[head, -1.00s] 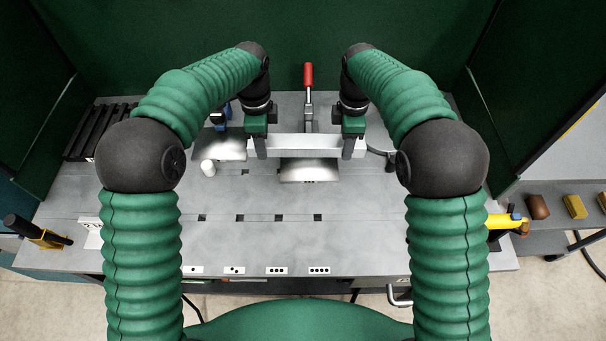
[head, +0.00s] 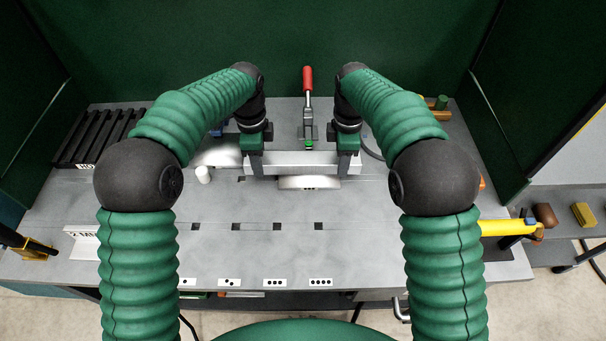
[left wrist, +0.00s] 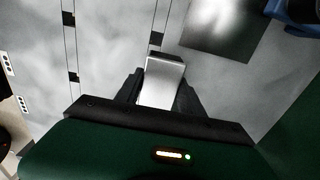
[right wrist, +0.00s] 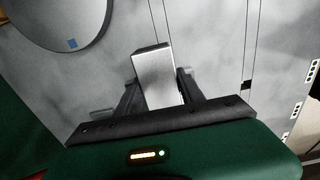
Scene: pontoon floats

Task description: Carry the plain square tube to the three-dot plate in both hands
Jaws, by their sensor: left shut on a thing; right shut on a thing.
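The plain square tube (head: 302,159) is a pale metal bar lying crosswise above the grey bench. My left gripper (head: 256,163) is shut on its left part, and my right gripper (head: 345,163) is shut on its right part. The tube's ends show between the fingers in the left wrist view (left wrist: 162,82) and the right wrist view (right wrist: 155,75). The small white three-dot plate (head: 275,283) is at the bench's front edge, between similar plates, well nearer to me than the tube. The tube's exact height is unclear.
A bright metal piece (head: 308,183) shows just in front of the tube, partly hidden. A red-handled clamp (head: 308,90) stands behind. The front middle is largely clear.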

